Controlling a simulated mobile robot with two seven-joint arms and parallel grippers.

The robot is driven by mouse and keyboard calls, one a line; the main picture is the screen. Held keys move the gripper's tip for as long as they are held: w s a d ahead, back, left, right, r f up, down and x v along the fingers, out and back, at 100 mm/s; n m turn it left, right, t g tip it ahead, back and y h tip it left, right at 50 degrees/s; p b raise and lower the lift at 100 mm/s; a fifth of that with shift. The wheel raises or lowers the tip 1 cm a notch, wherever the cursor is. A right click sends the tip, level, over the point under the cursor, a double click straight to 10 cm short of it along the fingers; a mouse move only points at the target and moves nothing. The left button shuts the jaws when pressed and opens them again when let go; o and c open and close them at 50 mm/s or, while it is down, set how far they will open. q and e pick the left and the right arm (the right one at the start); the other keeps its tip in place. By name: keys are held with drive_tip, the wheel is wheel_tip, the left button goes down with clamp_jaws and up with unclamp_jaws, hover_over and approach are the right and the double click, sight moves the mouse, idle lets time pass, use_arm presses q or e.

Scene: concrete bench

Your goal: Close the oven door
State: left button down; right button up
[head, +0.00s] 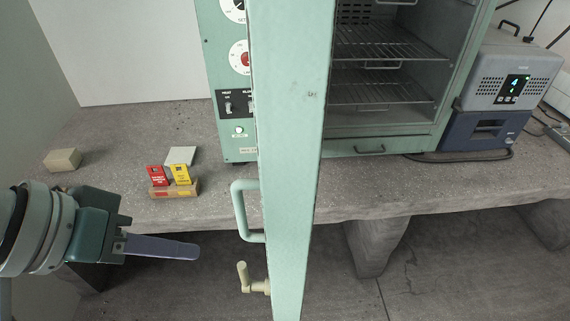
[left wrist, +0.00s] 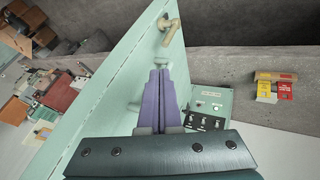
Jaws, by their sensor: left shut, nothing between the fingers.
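The green oven (head: 385,100) stands on the concrete bench, with wire racks visible in its open chamber. Its green door (head: 288,150) stands wide open, swung out toward me and seen nearly edge-on. The door has a pale green loop handle (head: 242,212) and a cream latch lever (head: 250,280) on its left side. My left gripper (head: 195,251) is shut and empty, left of the door and apart from it, at about the height between handle and latch. In the left wrist view the purple fingers (left wrist: 160,85) lie together in front of the door (left wrist: 110,90), partly hiding the handle. My right gripper is not in view.
A blue-grey device (head: 505,90) stands right of the oven, with a cable on the bench. Red and yellow boxes (head: 170,176) and a beige block (head: 62,160) sit on the bench at left.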

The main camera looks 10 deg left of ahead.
use_arm(q)
drive_tip(key=w+d+f+p, duration=0.1)
drive_tip(key=w+d+f, duration=0.3)
drive_tip(key=d+f, duration=0.2)
drive_tip(key=shift+d, duration=0.4)
drive_tip(key=shift+d+r, duration=0.1)
